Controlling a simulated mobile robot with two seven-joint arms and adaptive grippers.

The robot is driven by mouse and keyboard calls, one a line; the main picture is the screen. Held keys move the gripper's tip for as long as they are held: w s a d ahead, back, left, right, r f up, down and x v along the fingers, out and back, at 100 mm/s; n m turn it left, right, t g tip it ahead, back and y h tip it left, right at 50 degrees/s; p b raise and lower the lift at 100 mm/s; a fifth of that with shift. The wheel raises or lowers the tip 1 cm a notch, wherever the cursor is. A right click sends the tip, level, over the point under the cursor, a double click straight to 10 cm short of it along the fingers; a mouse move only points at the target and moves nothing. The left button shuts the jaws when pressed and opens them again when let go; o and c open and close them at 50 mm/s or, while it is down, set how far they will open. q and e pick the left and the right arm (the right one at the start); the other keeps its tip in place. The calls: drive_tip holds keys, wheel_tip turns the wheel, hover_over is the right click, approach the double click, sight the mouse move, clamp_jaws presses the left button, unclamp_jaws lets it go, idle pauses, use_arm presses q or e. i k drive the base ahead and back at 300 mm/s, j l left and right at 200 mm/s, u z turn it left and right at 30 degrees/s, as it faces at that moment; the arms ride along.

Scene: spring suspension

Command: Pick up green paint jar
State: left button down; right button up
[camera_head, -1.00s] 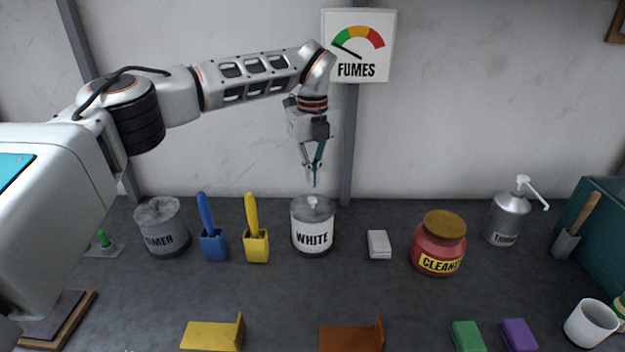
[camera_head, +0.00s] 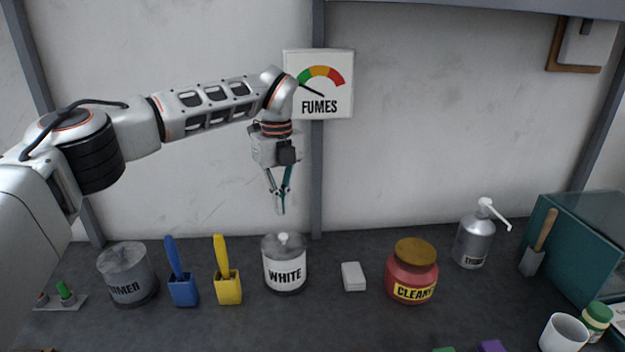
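My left gripper (camera_head: 280,210) hangs pointing down above the white paint can (camera_head: 285,272), far to the left of the green jar. Its fingertips meet and nothing is between them. My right gripper is not in view.
The white mug (camera_head: 563,334) and a teal box (camera_head: 578,262) flank the jar. A red cleaner jar (camera_head: 411,277), a silver thinner pump bottle (camera_head: 474,240) and a scraper (camera_head: 537,250) stand between it and my gripper.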

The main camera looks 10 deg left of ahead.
sight(596, 318)
drive_tip(key=k, duration=1)
